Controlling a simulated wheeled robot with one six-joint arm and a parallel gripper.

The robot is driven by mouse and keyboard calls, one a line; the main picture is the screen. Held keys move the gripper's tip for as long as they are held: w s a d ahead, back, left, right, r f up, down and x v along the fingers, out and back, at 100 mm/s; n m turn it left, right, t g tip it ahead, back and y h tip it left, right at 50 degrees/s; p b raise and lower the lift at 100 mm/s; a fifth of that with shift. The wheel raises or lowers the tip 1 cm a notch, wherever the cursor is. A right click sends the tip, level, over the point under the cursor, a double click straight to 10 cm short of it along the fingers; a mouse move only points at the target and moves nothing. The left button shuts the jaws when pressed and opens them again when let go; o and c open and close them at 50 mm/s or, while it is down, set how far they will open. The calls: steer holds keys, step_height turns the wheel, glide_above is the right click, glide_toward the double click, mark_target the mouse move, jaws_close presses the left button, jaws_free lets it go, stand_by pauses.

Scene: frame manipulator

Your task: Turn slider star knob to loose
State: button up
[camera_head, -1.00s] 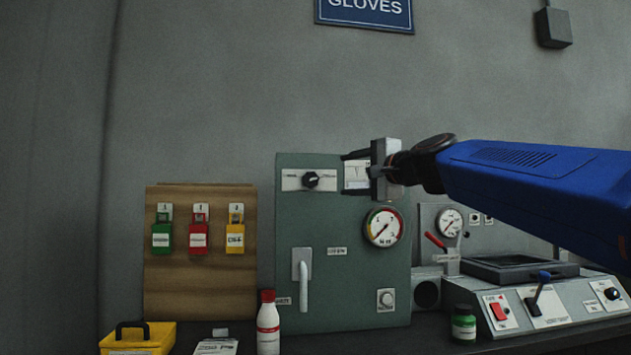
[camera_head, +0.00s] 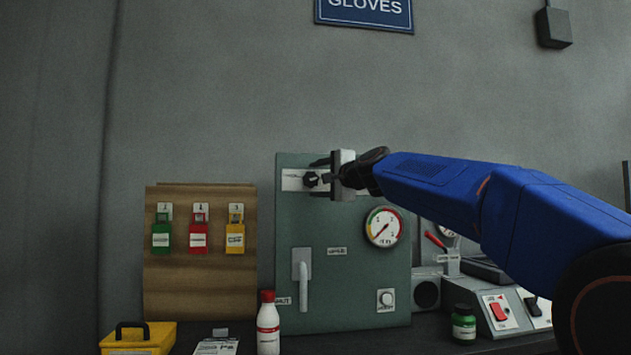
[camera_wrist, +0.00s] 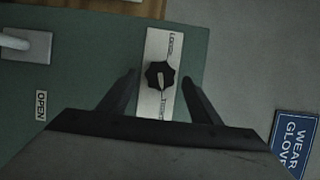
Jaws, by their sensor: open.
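The black star knob (camera_head: 311,179) sits on a pale label plate (camera_head: 292,180) near the top of the green cabinet (camera_head: 350,280). In the wrist view the knob (camera_wrist: 160,75) has a light pointer mark and the plate has small words at both ends; the upper one seems to read "loose". My gripper (camera_head: 320,179) is open and empty at the knob's right in the head view. In the wrist view its two fingers (camera_wrist: 160,84) lie on either side of the plate, with the knob centred just beyond the tips. I cannot tell whether they touch it.
A gauge (camera_head: 384,227) and a white lever handle (camera_head: 303,285) are on the cabinet. A board with padlocks (camera_head: 198,290) stands left. A white bottle (camera_head: 268,325), a green jar (camera_head: 463,325) and a yellow box (camera_head: 138,340) are in front.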

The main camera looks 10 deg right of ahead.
steer(key=shift+w+a, duration=0.25)
steer(key=shift+w, duration=0.35)
steer(key=shift+c, duration=0.2)
steer(key=c, duration=1)
